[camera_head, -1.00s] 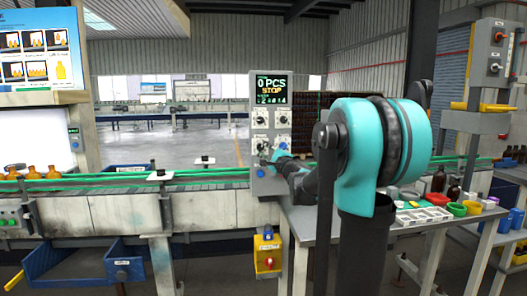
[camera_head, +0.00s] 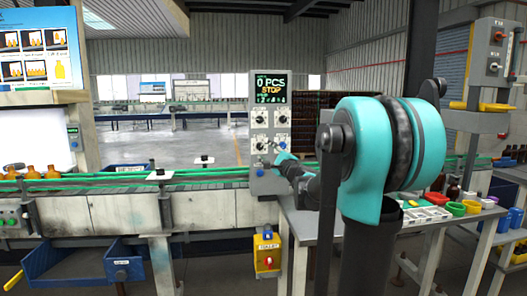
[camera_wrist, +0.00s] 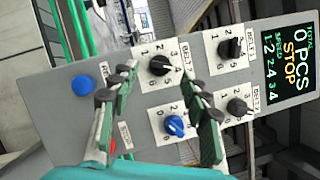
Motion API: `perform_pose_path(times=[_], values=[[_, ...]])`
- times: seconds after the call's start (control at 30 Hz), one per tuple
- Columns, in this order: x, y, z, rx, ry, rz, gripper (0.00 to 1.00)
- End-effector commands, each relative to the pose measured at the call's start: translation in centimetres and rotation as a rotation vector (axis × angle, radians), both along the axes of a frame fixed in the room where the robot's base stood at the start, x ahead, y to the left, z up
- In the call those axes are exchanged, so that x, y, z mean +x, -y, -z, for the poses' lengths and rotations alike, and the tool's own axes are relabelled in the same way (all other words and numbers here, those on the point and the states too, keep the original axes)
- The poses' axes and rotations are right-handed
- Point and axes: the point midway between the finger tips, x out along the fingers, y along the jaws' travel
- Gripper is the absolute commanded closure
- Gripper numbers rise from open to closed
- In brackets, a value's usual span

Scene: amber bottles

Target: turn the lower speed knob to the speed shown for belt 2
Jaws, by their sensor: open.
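The grey control panel (camera_wrist: 60,115) shows sideways in the wrist view. Its lower black speed knob (camera_wrist: 160,65) sits on a white numbered dial, with a belt label too small to read surely. The screen (camera_wrist: 290,58) shows 0 PCS, STOP and a small speed list; belt 2 appears to read 4. My gripper (camera_wrist: 161,77) is open, with one finger on each side of the lower black knob in this view; I cannot tell whether they touch it. In the head view my gripper (camera_head: 274,148) is at the panel's lower knobs.
Close by are a blue pointer knob (camera_wrist: 175,125), two upper black knobs (camera_wrist: 230,48) (camera_wrist: 238,107) and a blue button (camera_wrist: 83,86). A conveyor (camera_head: 110,183) runs left of the panel. A table with coloured bins (camera_head: 457,209) stands at the right.

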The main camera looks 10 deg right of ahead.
Motion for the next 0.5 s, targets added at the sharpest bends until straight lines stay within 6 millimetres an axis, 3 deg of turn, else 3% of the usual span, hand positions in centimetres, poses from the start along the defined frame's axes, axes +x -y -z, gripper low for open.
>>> perform_pose_path(times=[0.3,0.5], values=[[-6.0,2.4,1.1,-0.001,0.000,0.003,0.53],[-8.0,3.1,1.4,-0.001,0.000,0.002,0.53]])
